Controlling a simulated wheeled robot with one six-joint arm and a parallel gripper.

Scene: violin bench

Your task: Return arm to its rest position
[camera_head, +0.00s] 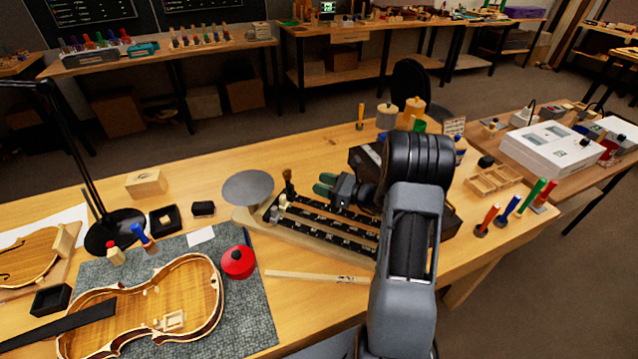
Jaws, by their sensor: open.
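My arm rises from the bottom right of the middle and bends at a black joint. My gripper (324,184) is at its end, pointing left, with dark green fingertips. It is open, with nothing visible between the fingers. It appears over the far side of a wooden rack (322,245) with dark slotted rows; whether it touches anything there cannot be told. My arm hides the rack's right end and part of a dark box (366,158) behind it.
An open violin body (190,290) lies on a grey mat (262,325) at left, near a red round pot (238,262). A grey disc (248,187), a black lamp (75,150) and a wooden strip (318,277) are nearby. Colored-handled tools (510,208) stand at the right edge.

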